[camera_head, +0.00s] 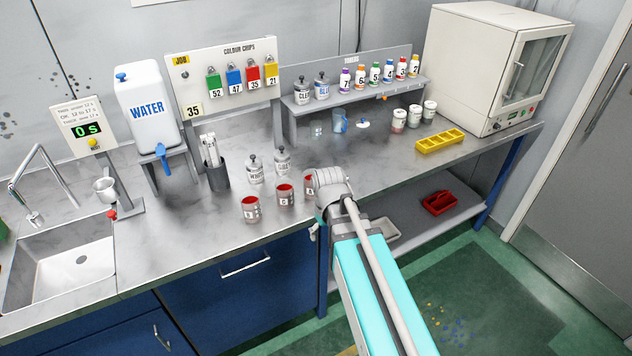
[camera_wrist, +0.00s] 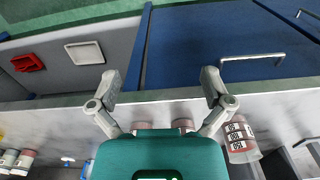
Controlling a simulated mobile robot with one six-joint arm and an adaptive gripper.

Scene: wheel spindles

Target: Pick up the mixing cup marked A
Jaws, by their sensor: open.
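Three grey mixing cups with red insides stand in a row near the bench's front edge in the head view. The right cup (camera_head: 309,188) has a small label that looks like A; my gripper partly covers it. The middle cup (camera_head: 285,196) and left cup (camera_head: 250,209) carry labels too small to read surely. My gripper (camera_head: 328,187) is just right of the right cup. In the wrist view my gripper (camera_wrist: 161,82) is open, with nothing between its fingers. Two cups (camera_wrist: 183,124) show partly behind its body, and a labelled cup (camera_wrist: 240,142) stands to the right.
Two lidded pots (camera_head: 255,170) stand behind the cups. A sink (camera_head: 60,262) is at left.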

